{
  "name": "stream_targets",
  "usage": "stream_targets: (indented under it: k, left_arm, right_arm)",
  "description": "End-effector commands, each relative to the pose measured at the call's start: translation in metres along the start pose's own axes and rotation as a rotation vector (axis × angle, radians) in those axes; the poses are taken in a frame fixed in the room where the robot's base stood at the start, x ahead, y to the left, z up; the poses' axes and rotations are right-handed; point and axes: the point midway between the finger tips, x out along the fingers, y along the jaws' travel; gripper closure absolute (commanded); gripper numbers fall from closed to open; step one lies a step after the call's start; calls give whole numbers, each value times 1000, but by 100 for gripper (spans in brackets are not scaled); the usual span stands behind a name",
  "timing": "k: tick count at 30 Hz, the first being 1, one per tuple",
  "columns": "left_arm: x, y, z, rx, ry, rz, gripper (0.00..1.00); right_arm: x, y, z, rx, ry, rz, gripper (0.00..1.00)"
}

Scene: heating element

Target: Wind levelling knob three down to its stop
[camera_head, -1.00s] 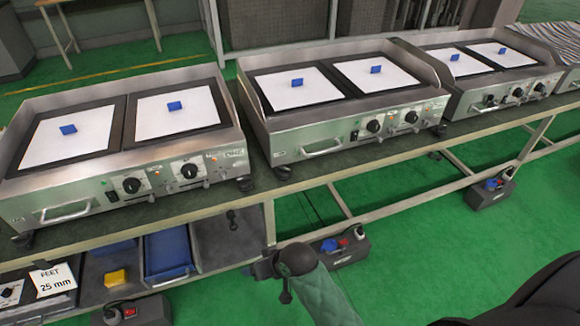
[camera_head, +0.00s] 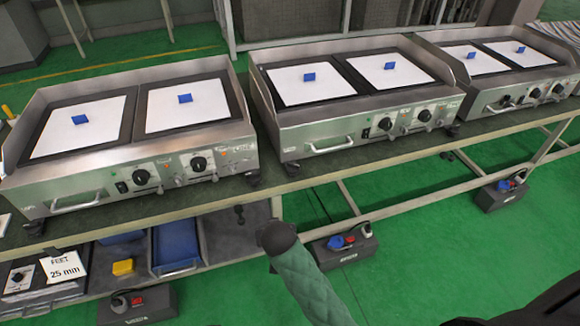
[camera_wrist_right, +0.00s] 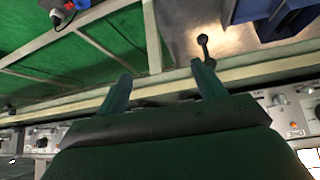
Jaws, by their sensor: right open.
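The levelling knobs appear as dark feet under the steel griddles; I cannot tell which is knob three. One foot (camera_head: 253,180) is under the left griddle's right front corner, and another (camera_head: 34,228) under its left front corner. The middle griddle has a dark foot (camera_head: 292,168) at its left front corner. My right arm rises from the lower right, ending below the bench edge; the gripper's fingers are hidden in the head view. In the right wrist view my right gripper (camera_wrist_right: 163,85) is open, its two green fingers apart with nothing between them. My left gripper is out of view.
The left griddle (camera_head: 200,141), middle griddle (camera_head: 300,128) and right griddle (camera_head: 475,100) stand along the bench. Below are a "FEET 25 mm" card (camera_head: 64,268), a blue tray (camera_head: 176,250), a yellow block (camera_head: 123,267) and a dark knobbed piece (camera_head: 239,213).

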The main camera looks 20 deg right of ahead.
Motion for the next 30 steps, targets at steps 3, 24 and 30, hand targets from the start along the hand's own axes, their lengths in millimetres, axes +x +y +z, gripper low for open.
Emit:
stream_targets:
  k: [3,24,30]
  left_arm:
    - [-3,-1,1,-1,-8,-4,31]
    - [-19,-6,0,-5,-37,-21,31]
    - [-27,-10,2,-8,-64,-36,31]
  right_arm:
    - [26,11,-36,96,59,140,31]
    - [72,56,-183,452,504,567,31]
    - [92,73,-192,451,501,568,31]
